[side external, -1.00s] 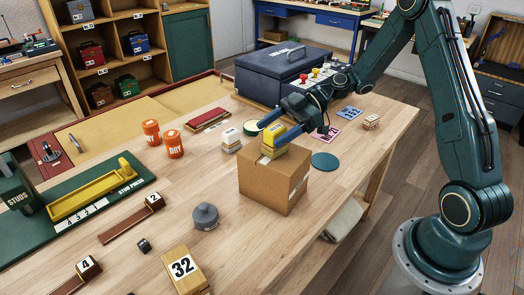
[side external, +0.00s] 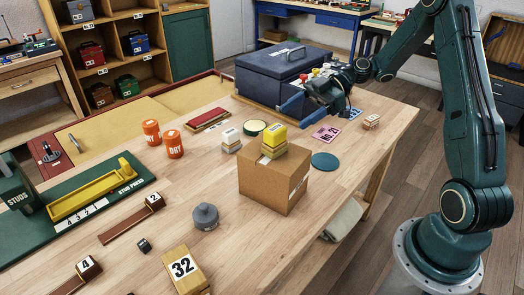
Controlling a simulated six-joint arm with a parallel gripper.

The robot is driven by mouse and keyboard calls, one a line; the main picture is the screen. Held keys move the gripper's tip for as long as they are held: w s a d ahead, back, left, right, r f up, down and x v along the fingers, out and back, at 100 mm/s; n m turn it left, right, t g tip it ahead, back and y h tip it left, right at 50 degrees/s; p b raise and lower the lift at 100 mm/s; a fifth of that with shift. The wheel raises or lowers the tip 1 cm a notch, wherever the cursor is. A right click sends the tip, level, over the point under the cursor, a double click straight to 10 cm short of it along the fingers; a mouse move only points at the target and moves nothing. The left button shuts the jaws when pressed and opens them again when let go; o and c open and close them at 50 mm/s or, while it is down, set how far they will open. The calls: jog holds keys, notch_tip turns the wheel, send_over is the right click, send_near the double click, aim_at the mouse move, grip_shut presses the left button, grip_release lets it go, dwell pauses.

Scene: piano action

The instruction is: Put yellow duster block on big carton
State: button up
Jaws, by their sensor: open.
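The yellow duster block (side external: 274,135) rests on top of the big carton (side external: 271,187), a brown cardboard box on the wooden table. The block has a yellow upper part over a paler layer and sits near the carton's back edge. My gripper (side external: 290,110) is open and empty. It is behind and above the block, apart from it, in front of the dark blue toolbox. Its blue fingers show partly against the toolbox.
A dark blue toolbox (side external: 282,75) stands behind. A pale block (side external: 230,138) and a round tin (side external: 253,128) are left of the carton. Orange cans (side external: 174,144) and a grey weight (side external: 205,216) stand farther left.

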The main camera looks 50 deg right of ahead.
jog(key=shift+r, duration=0.1)
dwell(0.6)
jog(key=s+a+r+m+g+h, duration=0.1)
jog(key=s+a+r+m+h, duration=0.45)
jog(key=s+a+h, duration=0.2)
jog(key=s+d+r+m+t+h, duration=0.1)
jog(key=s+r+m+h, duration=0.1)
jog(key=s+m, duration=0.2)
jog(key=s+d+r+m+t+h, duration=0.1)
jog(key=s+m+h, duration=0.2)
jog(key=s, duration=0.8)
jog(key=shift+r+m, duration=0.35)
jog(key=shift+m, duration=0.4)
